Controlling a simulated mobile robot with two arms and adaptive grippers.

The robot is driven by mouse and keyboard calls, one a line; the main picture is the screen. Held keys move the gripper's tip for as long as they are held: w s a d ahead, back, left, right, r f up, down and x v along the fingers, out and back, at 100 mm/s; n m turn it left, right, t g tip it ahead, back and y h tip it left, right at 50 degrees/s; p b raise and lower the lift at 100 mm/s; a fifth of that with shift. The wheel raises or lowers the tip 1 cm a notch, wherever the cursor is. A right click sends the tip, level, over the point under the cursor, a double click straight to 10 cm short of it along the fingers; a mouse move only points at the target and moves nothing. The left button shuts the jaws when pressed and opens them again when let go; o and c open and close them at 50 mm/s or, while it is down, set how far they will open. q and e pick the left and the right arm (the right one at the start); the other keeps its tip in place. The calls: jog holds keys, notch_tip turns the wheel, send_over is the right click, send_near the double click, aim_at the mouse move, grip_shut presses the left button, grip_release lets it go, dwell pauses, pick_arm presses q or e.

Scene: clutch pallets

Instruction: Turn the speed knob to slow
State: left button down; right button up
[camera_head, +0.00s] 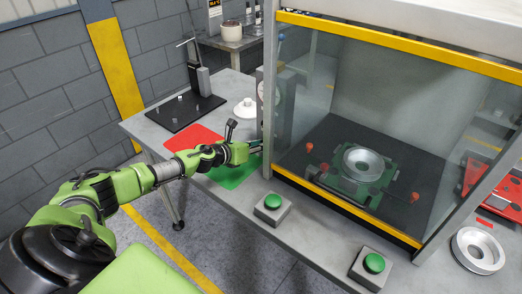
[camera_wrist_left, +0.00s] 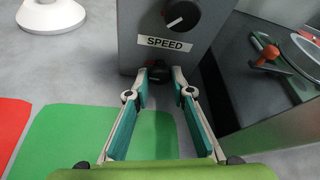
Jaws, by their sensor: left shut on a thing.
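A grey control box (camera_wrist_left: 130,25) with a white SPEED label (camera_wrist_left: 165,43) is at the top of the left wrist view. My left gripper (camera_wrist_left: 168,72) has teal-padded fingers shut on this knob. A second black knob (camera_wrist_left: 183,14) with a white pointer line is above the label, partly cut off. In the head view my left gripper (camera_head: 257,147) reaches the box beside the glass enclosure. My right gripper is not in view.
A glass-fronted enclosure (camera_head: 345,215) with yellow edging stands right of my gripper. Green mat (camera_head: 232,177) and red mat (camera_head: 193,138) lie on the table. Green push buttons (camera_head: 273,202) are along the front edge. A white round part (camera_head: 246,108) stands behind.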

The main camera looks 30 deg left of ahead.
pick_arm(q)
jog(key=n+h+b, duration=0.1)
jog(key=n+b, duration=0.1)
jog(key=b, duration=0.1)
jog(key=f+n+h+b, duration=0.1)
jog(key=b, duration=0.2)
jog(key=shift+a+n+h, duration=0.2)
jog(key=shift+n+h, duration=0.2)
jog(key=shift+r+n+t+h+b, duration=0.1)
jog(key=shift+n+t+h+b, duration=0.25)
jog(key=shift+n+b, duration=0.65)
jog(key=shift+r+n+h+b, duration=0.1)
jog(key=shift+n+h+b, duration=0.25)
jog(key=shift+n+b, duration=0.4)
jog(key=shift+r, duration=0.1)
